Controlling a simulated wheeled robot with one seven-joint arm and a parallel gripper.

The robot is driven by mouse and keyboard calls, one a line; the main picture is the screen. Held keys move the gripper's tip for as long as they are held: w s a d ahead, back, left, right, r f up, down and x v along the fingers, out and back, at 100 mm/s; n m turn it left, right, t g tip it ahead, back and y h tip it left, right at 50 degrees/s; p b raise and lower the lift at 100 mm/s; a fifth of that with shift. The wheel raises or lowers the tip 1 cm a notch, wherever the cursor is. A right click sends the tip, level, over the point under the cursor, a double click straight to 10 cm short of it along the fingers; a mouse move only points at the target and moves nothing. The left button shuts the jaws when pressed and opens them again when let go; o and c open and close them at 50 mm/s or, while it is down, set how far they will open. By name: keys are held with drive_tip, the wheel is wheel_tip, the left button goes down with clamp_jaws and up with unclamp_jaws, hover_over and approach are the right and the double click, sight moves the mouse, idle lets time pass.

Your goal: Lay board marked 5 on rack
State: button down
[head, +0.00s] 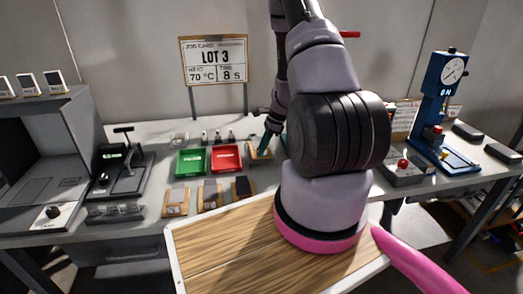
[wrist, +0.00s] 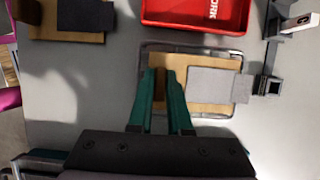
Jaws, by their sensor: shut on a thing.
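My gripper (wrist: 164,82) is shut on a brown raised part at the left end of a wooden board (wrist: 190,106). A light grey sheet (wrist: 212,82) covers the board's right part. The board lies over a thin-framed rack (wrist: 190,46), whose rounded rim shows around it; I cannot tell whether its whole underside touches. In the head view my gripper (head: 268,141) is small, with the board (head: 261,154) under its green fingertips, right of the red tray. No number can be read on the held board.
A red tray (wrist: 195,12) is just beyond the rack. A dark upright fixture (wrist: 271,86) stands close to the board's right end. A green tray (head: 191,161) and several other boards (head: 176,203) are to the left. A blue press (head: 440,110) stands far right.

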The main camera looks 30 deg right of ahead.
drive_tip(key=shift+f, duration=0.25)
drive_tip(key=shift+f, duration=0.15)
drive_tip(key=c, duration=0.8)
unclamp_jaws()
drive_tip(key=shift+c, duration=0.2)
